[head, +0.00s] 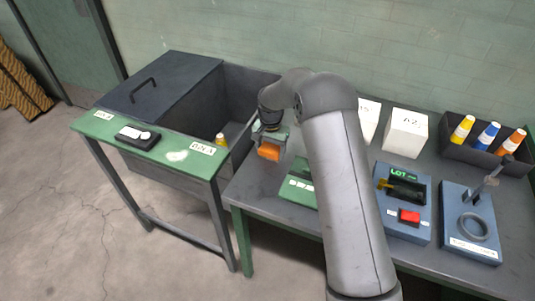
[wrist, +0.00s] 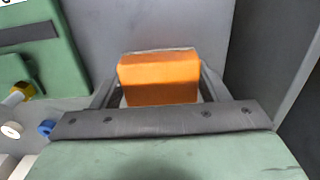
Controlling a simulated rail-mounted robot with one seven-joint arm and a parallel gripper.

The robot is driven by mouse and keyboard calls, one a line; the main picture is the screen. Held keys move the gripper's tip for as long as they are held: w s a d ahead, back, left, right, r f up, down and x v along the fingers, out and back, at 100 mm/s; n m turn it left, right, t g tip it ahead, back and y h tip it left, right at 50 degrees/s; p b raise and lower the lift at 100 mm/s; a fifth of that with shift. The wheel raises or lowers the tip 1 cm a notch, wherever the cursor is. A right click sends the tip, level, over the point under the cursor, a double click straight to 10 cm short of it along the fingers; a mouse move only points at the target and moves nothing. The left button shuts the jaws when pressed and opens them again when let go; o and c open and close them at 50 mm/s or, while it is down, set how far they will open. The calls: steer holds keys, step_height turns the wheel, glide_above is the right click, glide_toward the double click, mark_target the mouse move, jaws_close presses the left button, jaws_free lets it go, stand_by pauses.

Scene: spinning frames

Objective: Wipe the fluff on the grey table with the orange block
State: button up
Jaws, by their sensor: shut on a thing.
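My gripper (head: 268,146) is above the left part of the grey table (head: 262,192), shut on the orange block (head: 268,153). In the wrist view the block (wrist: 158,78) sits between the two fingers, with a thin pale edge along its top. I cannot tell whether the block touches the table. I see no clear fluff on the bare grey surface; my arm hides part of the table. A pale whitish patch (head: 176,156) lies on the green bench top (head: 150,150) to the left.
A green board (head: 298,191) lies beside my gripper. A blue-grey device with a red button (head: 409,216) and a stand with a ring (head: 473,227) are to the right. White boxes (head: 405,133) and a dark tray of bottles (head: 465,150) stand behind. An open bin (head: 245,95) is at left.

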steer(key=shift+w+d, duration=0.25)
steer(key=shift+w, duration=0.35)
steer(key=shift+w+d, duration=0.3)
steer(key=shift+w, duration=0.3)
steer(key=shift+w+d, duration=0.25)
steer(key=shift+w, duration=0.35)
step_height(320, 180, up, 4)
steer(key=shift+s+f+p, duration=0.15)
steer(key=shift+f+p, duration=0.1)
steer(key=shift+p, duration=0.5)
steer(key=shift+r+p, duration=1.15)
steer(key=shift+r, duration=1.2)
